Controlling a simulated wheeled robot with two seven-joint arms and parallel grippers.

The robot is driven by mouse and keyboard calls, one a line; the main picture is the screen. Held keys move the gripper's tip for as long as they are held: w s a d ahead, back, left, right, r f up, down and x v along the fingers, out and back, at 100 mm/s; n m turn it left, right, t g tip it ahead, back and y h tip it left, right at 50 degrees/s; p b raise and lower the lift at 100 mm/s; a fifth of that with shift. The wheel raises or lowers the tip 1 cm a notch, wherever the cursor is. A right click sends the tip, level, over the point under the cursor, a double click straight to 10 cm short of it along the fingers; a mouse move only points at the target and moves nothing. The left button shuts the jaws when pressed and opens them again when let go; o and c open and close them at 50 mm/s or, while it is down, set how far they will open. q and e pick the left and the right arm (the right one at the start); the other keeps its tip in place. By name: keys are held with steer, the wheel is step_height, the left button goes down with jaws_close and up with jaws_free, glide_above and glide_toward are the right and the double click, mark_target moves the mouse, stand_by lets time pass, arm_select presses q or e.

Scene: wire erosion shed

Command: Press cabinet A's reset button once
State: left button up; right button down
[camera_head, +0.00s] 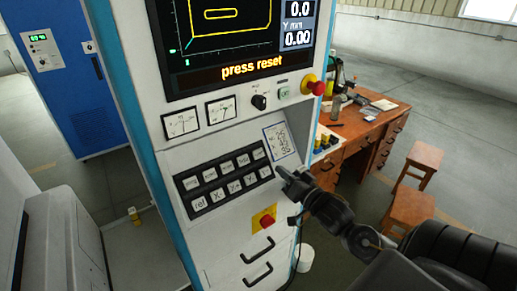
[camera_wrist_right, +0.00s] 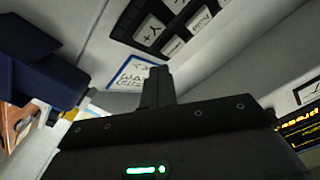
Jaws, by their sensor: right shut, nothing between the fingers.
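A white control cabinet with blue edges (camera_head: 205,155) stands in front of me. Its screen (camera_head: 240,40) reads "press reset". A dark keypad (camera_head: 225,180) with two rows of labelled keys sits on its sloped panel; it also shows in the wrist view (camera_wrist_right: 165,30). I cannot read a reset label on any key, nor a letter A on the cabinet. My right gripper (camera_head: 281,172) is shut and empty, close to the right of the keypad, below a blue-framed handwritten note (camera_head: 279,139). In the wrist view, its fingertips (camera_wrist_right: 158,72) overlap the note's edge. My left gripper is not in view.
Above the keypad are two dial meters (camera_head: 202,114), a black knob (camera_head: 259,101), a small green button (camera_head: 284,92) and a red mushroom button (camera_head: 314,87). A red switch on yellow (camera_head: 265,219) sits lower. A blue cabinet (camera_head: 65,70) stands left, a wooden desk (camera_head: 365,135) right.

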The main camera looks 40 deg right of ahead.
mark_target(258, 154)
step_height(258, 154, up, 8)
steer(key=s+a+t+y, duration=0.1)
steer(key=a, duration=0.1)
steer(key=shift+s+r+t+y+p, duration=0.15)
steer(key=shift+r+t+y+p, duration=0.15)
steer(key=shift+t, duration=0.1)
steer(key=shift+f, duration=0.2)
steer(key=shift+w+d+f+b, duration=0.1)
steer(key=shift+w+f+b, duration=0.75)
steer(key=shift+w, duration=0.35)
steer(key=shift+w+f+b, duration=0.8)
steer(key=shift+w, duration=0.4)
steer(key=shift+w+d+f+b, duration=0.1)
steer(key=shift+w+f+b, duration=0.75)
steer(key=shift+w, duration=0.35)
steer(key=shift+w, duration=0.15)
steer(key=shift+w+f, duration=0.1)
steer(key=shift+f, duration=0.05)
steer(key=shift+w, duration=0.1)
